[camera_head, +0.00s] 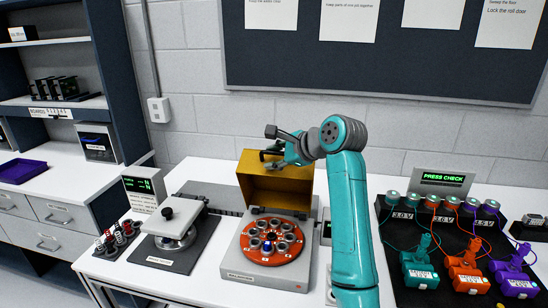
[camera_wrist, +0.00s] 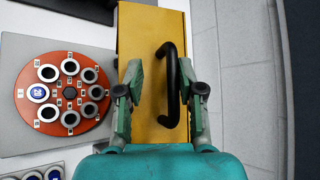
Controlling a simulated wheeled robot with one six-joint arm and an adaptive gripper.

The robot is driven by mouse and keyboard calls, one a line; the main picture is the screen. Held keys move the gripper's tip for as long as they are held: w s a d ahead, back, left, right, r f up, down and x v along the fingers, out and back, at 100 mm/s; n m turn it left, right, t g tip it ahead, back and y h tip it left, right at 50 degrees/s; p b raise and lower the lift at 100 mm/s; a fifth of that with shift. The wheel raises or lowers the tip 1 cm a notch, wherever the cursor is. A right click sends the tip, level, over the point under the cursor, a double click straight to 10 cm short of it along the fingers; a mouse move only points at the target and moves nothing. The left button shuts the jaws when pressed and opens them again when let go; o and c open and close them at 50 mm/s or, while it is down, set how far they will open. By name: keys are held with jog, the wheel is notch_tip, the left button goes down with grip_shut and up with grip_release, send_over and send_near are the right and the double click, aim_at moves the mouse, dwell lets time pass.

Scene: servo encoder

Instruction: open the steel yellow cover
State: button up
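The yellow cover (camera_head: 274,185) stands raised at the back of a grey base (camera_head: 236,264), with the orange disc (camera_head: 252,252) uncovered in front of it. In the wrist view the cover's yellow face (camera_wrist: 150,30) carries a black bar handle (camera_wrist: 171,85). My gripper (camera_head: 274,148) is at the top of the cover in the head view. In the wrist view my gripper (camera_wrist: 163,95) is open, its fingers wide apart with the handle between them, nearer the right finger. Contact with the handle cannot be told.
The disc holds several round metal cups. A grey device with a black knob (camera_head: 167,213) stands left of the base. Orange, teal and purple units with cables (camera_head: 468,270) stand on a black mat at right. A wall with a notice board is behind.

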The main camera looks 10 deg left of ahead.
jog(key=v, duration=1.2)
dwell(0.9)
